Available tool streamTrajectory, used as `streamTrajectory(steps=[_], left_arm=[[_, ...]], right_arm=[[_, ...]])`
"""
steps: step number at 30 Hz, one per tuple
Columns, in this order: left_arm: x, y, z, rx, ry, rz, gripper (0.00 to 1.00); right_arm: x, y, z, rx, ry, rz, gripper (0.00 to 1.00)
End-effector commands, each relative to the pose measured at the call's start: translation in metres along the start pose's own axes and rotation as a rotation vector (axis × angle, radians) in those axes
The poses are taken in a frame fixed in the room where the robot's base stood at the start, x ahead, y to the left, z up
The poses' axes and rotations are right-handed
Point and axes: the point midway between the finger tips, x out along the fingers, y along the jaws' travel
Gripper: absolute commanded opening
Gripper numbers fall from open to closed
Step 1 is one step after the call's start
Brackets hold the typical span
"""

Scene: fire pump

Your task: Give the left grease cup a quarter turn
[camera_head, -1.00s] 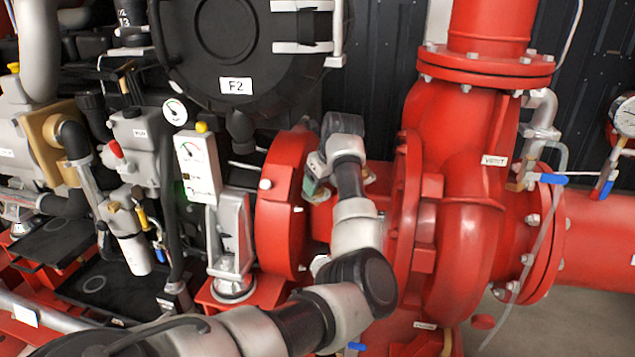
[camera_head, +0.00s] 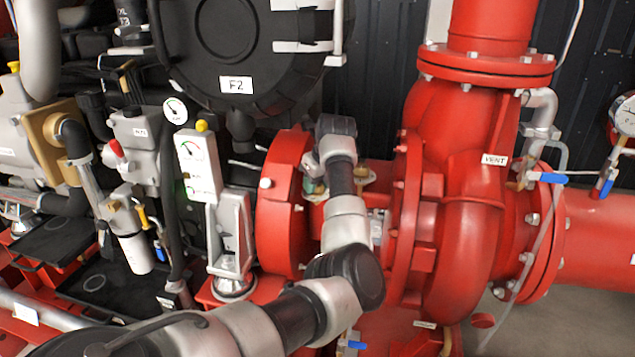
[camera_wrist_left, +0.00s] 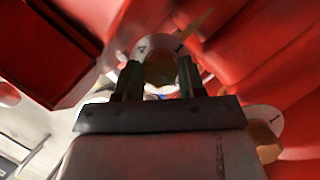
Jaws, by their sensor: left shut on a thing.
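The left grease cup (camera_wrist_left: 160,70) shows in the left wrist view as a small brass-coloured round piece in front of a pale dial plate (camera_wrist_left: 146,45) with dark marks. My left gripper (camera_wrist_left: 158,78) has one finger on each side of the cup and is shut on it. In the head view my left gripper (camera_head: 314,184) reaches down at the red housing between two flanges and hides most of that cup. A second cup (camera_wrist_left: 266,150) with a similar pale plate sits to the right in the wrist view. My right gripper is not in view.
A red flange (camera_head: 282,205) stands close left of my gripper, and the red pump casing (camera_head: 465,210) stands to its right. A white gauge panel (camera_head: 197,165) and a black round cover (camera_head: 235,40) are further left. Room between the flanges is narrow.

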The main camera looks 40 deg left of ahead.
Motion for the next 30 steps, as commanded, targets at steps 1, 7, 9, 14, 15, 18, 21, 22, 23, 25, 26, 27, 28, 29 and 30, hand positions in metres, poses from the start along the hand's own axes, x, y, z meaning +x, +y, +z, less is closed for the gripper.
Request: streamTrajectory(steps=[1, 7, 9, 14, 15, 18, 21, 22, 23, 25, 26, 27, 28, 29, 30], left_arm=[[-0.0004, -0.0004, -0.0002, 0.021, 0.001, -0.012, 0.16], [0.0, 0.0002, -0.0002, 0.102, 0.0, -0.043, 0.16], [0.0001, 0.0003, -0.0001, 0.107, -0.001, -0.044, 0.16], [0.0002, 0.0004, 0.0, 0.106, -0.001, -0.043, 0.16], [0.0002, 0.0004, 0.0, 0.106, -0.001, -0.043, 0.16], [0.0002, 0.0004, 0.0001, 0.106, -0.001, -0.043, 0.55], [0.0002, 0.0004, 0.0001, 0.105, -0.001, -0.043, 0.65], [0.0002, 0.0004, 0.0001, 0.105, -0.001, -0.043, 0.65], [0.0002, 0.0005, 0.0001, 0.105, 0.0, -0.043, 0.65], [0.0002, 0.0005, 0.0001, 0.105, 0.0, -0.043, 0.65], [0.0002, 0.0005, 0.0001, 0.105, 0.0, -0.043, 0.65], [0.0, 0.0005, 0.0001, 0.105, 0.0, -0.043, 0.65], [-0.0004, 0.0004, 0.0001, 0.105, 0.0, -0.043, 0.65], [-0.0013, 0.0003, 0.0001, 0.105, 0.0, -0.044, 0.65], [-0.0035, 0.0002, 0.0, 0.105, 0.0, -0.044, 0.65]], right_arm=[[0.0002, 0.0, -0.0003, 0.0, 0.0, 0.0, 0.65], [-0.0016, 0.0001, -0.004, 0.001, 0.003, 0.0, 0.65], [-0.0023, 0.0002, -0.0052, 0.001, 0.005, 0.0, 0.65], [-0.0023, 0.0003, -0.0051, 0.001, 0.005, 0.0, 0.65], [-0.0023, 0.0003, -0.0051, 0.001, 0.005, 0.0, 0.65], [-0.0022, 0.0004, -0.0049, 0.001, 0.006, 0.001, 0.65], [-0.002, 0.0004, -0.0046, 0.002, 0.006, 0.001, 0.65], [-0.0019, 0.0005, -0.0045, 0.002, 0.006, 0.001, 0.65], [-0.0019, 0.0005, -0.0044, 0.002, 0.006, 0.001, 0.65], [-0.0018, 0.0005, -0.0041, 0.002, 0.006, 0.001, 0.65], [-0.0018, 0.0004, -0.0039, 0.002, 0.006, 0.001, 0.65], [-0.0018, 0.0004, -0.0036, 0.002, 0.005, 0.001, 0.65], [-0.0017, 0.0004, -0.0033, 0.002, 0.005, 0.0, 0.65], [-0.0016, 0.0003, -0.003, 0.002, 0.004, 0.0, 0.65], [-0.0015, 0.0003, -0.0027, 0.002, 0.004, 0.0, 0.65]])
